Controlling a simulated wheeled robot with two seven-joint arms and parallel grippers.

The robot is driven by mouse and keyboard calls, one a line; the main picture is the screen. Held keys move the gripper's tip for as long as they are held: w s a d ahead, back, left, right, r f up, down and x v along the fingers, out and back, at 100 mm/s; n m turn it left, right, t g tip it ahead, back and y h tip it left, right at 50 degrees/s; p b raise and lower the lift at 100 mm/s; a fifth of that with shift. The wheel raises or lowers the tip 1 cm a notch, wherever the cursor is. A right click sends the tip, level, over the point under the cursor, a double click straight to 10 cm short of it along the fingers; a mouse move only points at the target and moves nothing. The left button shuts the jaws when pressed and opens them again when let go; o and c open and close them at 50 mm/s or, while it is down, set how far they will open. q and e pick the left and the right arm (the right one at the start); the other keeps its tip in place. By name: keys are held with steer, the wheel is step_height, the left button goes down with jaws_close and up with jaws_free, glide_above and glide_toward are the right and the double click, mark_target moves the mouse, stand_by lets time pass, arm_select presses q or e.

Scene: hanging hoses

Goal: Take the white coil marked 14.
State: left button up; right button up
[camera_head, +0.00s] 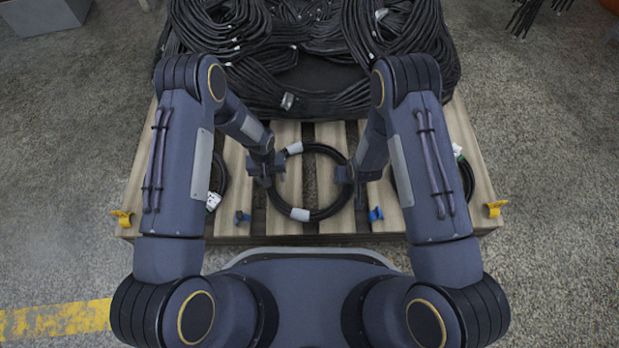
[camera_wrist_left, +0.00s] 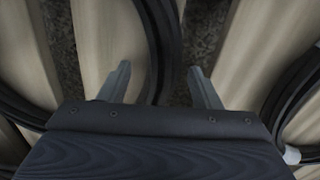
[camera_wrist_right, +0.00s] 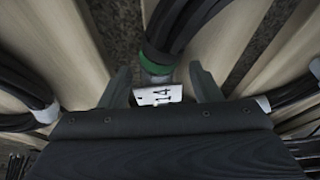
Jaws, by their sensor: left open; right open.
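A black ring-shaped coil (camera_head: 330,213) with white bands lies flat in the middle of the pallet. In the right wrist view a white tag reading 14 (camera_wrist_right: 158,95) hangs by a green band on a black hose bundle (camera_wrist_right: 180,25). I see no white coil, only black hose with white parts. My right gripper (camera_head: 346,174) is open at the middle ring's right side; its fingers (camera_wrist_right: 163,82) stand either side of the tag. My left gripper (camera_head: 265,178) is open at the ring's left side; in its wrist view its fingers (camera_wrist_left: 158,85) stand either side of a black hose strand (camera_wrist_left: 160,45).
Large black hose heaps (camera_head: 400,40) fill the pallet's back. Another coil with a white tag (camera_head: 213,201) lies left, and one with a white and green mark (camera_head: 457,150) lies right, both partly behind my arms. Yellow clips (camera_head: 122,217) and blue clips (camera_head: 375,214) sit at the pallet's front edge.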

arm_select(q)
jaws_close()
arm_select(e)
jaws_close()
arm_select(q)
steer(key=shift+r, duration=0.1)
arm_select(e)
steer(key=shift+r, duration=0.15)
